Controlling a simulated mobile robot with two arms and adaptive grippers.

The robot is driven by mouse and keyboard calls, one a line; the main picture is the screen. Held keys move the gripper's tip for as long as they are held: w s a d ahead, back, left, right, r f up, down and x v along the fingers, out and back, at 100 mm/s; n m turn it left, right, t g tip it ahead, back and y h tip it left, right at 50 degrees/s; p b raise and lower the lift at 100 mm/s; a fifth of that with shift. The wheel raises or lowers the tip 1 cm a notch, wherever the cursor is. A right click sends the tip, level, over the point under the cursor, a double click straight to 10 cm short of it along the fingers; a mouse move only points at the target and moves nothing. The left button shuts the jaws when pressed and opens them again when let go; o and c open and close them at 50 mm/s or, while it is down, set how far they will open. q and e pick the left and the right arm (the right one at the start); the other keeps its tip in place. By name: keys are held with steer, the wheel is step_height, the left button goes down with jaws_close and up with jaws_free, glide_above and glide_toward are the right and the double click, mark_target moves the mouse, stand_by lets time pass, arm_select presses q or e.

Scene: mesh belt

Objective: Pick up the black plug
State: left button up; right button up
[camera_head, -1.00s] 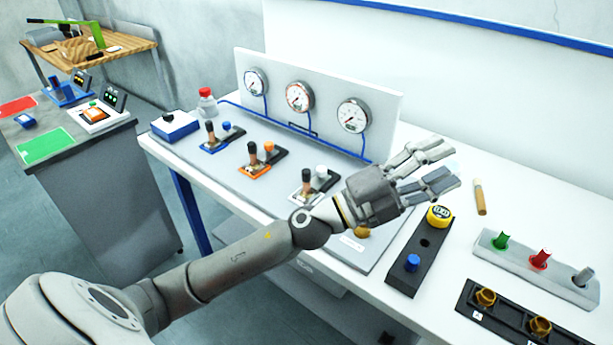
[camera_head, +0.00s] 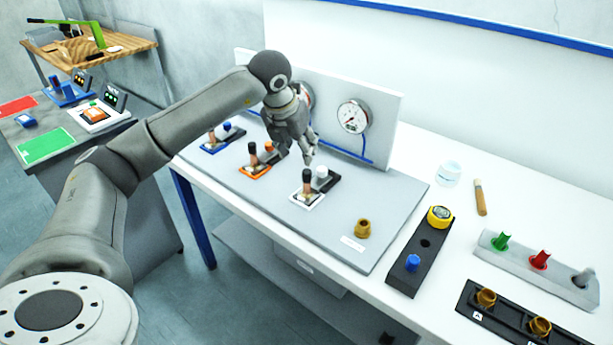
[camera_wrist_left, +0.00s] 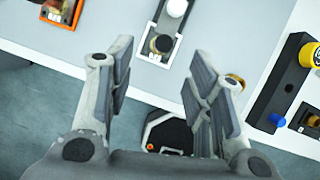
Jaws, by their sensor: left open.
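The black plug in the white base (camera_head: 307,178) is upright beside a white plug (camera_head: 321,172). Others stand in the orange base (camera_head: 252,150) and the blue base (camera_head: 212,130). My left gripper (camera_head: 297,154) is open and empty, pointing down just above and behind the white-base station. In the left wrist view, my left gripper (camera_wrist_left: 158,72) has its fingers spread wide. The black plug's round top (camera_wrist_left: 162,43) shows beyond the fingertips, roughly between them, apart from both.
The gauge board (camera_head: 384,125) stands close behind my gripper, partly hidden by my arm. A brass socket (camera_head: 362,228) sits at the panel's right. A black block with a blue plug (camera_head: 412,262) and a grey rack (camera_head: 535,272) stand farther right.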

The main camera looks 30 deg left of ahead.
mark_target(307, 171)
arm_select(q)
steer(key=p+x, duration=0.1)
steer(key=x, duration=0.4)
steer(key=shift+w+f+p, duration=0.1)
steer(key=shift+f+p, duration=0.35)
steer(key=x, duration=0.1)
steer(key=p+x, duration=0.1)
steer(key=x, duration=0.1)
steer(key=shift+d+f+p, duration=0.25)
steer(key=shift+d+p, duration=0.05)
steer(key=shift+p, duration=0.05)
steer(key=shift+w+a+f, duration=0.1)
steer(key=shift+w+f, duration=0.15)
steer(key=shift+f, duration=0.2)
steer(key=c, duration=1)
